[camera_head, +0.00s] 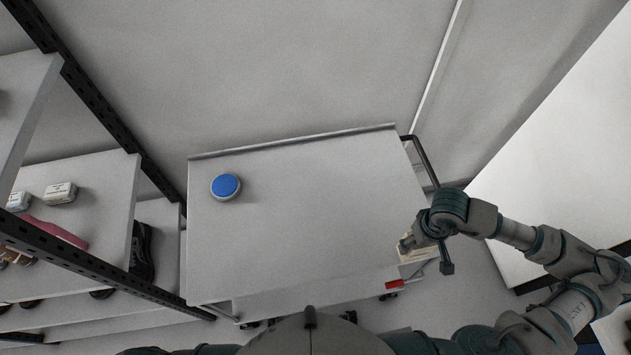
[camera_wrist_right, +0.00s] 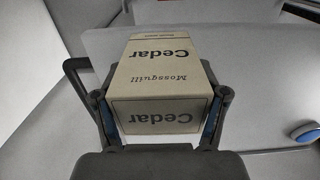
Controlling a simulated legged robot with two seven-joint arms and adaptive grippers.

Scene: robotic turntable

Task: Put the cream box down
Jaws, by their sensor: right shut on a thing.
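The cream box (camera_wrist_right: 158,75), printed "Cedar" and "Mossquill", fills the middle of the right wrist view. My right gripper (camera_wrist_right: 160,125) is shut on it, one finger against each side. In the head view the right gripper (camera_head: 420,244) is at the right edge of the cart top, and only a small part of the cream box (camera_head: 416,254) shows beneath it. I cannot tell whether the box touches the cart surface. My left gripper is not in view.
The grey cart top (camera_head: 300,220) is mostly clear. A shelf rack (camera_head: 80,190) with goods stands left. A white table (camera_head: 570,150) stands right.

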